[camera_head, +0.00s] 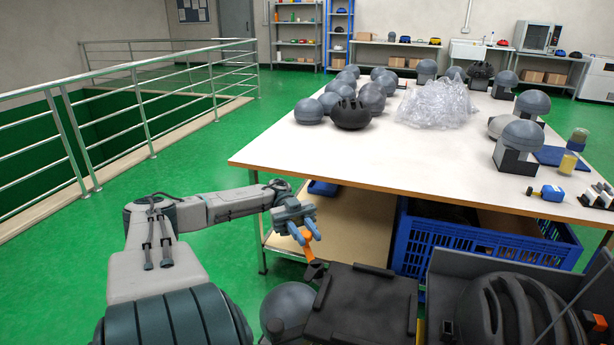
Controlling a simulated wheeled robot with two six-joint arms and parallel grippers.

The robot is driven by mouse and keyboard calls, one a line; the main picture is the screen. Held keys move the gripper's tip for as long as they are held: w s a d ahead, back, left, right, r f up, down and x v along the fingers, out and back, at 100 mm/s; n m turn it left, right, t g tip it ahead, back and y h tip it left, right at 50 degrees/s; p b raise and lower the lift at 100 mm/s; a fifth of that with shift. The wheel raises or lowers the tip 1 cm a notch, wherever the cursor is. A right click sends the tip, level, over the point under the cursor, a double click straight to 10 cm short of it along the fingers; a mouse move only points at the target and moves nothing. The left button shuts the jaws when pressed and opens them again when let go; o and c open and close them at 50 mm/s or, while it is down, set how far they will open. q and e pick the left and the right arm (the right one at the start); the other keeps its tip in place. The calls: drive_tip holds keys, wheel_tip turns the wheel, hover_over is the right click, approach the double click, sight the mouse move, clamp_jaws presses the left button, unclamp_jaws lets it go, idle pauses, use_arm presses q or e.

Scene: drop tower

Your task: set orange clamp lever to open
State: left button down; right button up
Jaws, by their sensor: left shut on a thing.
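The orange clamp lever (307,250) shows below the front edge of the white table, left of a dark flat block (362,305). A dark piece (315,270) is at its lower end. My left gripper (306,234) has its blue fingertips shut on the lever's upper part, which they partly hide. The lever stands steep, leaning slightly. Whether it counts as open or closed I cannot tell from this view. My right gripper is not in view.
A black helmet (513,310) and a grey ball (287,308) are near the dark block. The white table (400,165) holds several grey domes and a clear plastic heap (436,104). A blue crate (480,240) stands under it. A railing (150,130) runs at left; green floor between is clear.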

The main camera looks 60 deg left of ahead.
use_arm(q)
drive_tip(key=c, duration=1.2)
unclamp_jaws()
drive_tip(key=shift+w, duration=0.1)
drive_tip(key=shift+r, duration=0.4)
wheel_tip(320, 180, up, 3)
drive_tip(key=shift+f+p, duration=0.15)
drive_tip(key=shift+p, duration=0.25)
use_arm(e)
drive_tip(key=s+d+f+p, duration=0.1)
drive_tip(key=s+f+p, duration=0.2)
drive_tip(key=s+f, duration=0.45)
use_arm(q)
drive_tip(key=s+d+p, duration=0.3)
drive_tip(key=d, duration=0.1)
drive_tip(key=s+d+r+p, duration=0.1)
drive_tip(key=s+d+p, duration=0.1)
drive_tip(key=d, duration=0.3)
drive_tip(key=s+d+p, duration=0.3)
drive_tip(key=s+d, duration=0.1)
drive_tip(key=shift+d+r+p, duration=0.15)
drive_tip(key=shift+r+p, duration=0.05)
drive_tip(key=shift+p, duration=0.15)
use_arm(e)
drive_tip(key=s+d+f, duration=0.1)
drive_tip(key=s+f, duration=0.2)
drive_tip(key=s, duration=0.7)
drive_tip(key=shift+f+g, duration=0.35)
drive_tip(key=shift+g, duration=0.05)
